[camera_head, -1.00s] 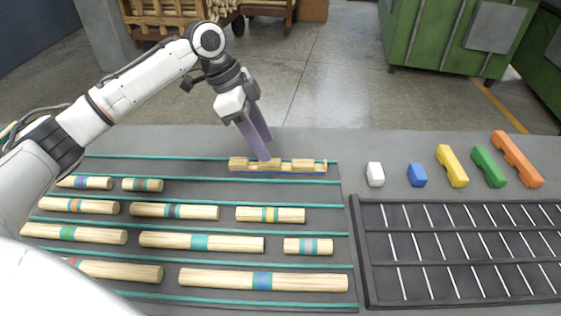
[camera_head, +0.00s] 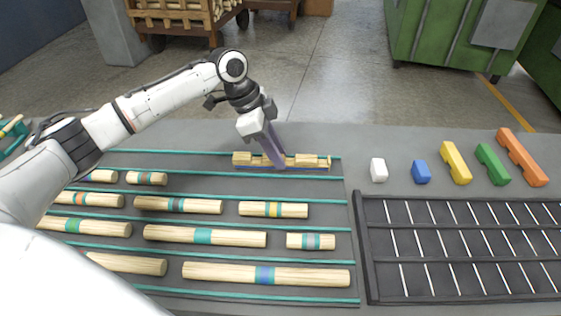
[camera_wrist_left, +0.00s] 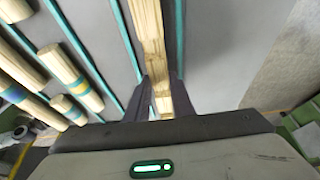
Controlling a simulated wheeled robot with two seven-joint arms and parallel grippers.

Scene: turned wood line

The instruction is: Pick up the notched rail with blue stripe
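The notched rail with blue stripe (camera_head: 307,160) is a pale wooden bar with cut-outs and a blue line along its near side. It lies at the back of the grey table by a teal strip. My left gripper (camera_head: 276,163) reaches down at its middle. In the left wrist view the rail (camera_wrist_left: 148,30) runs between the two fingers (camera_wrist_left: 161,92), one on each side. The fingers look apart; whether they touch the wood is hard to tell. My right gripper is not in view.
Turned wooden pieces with coloured bands (camera_head: 205,237) lie in rows in front, between teal strips. A black divided tray (camera_head: 362,250) is at the right. White, blue, yellow, green and orange blocks (camera_head: 455,163) stand behind it. Open table lies right of the rail.

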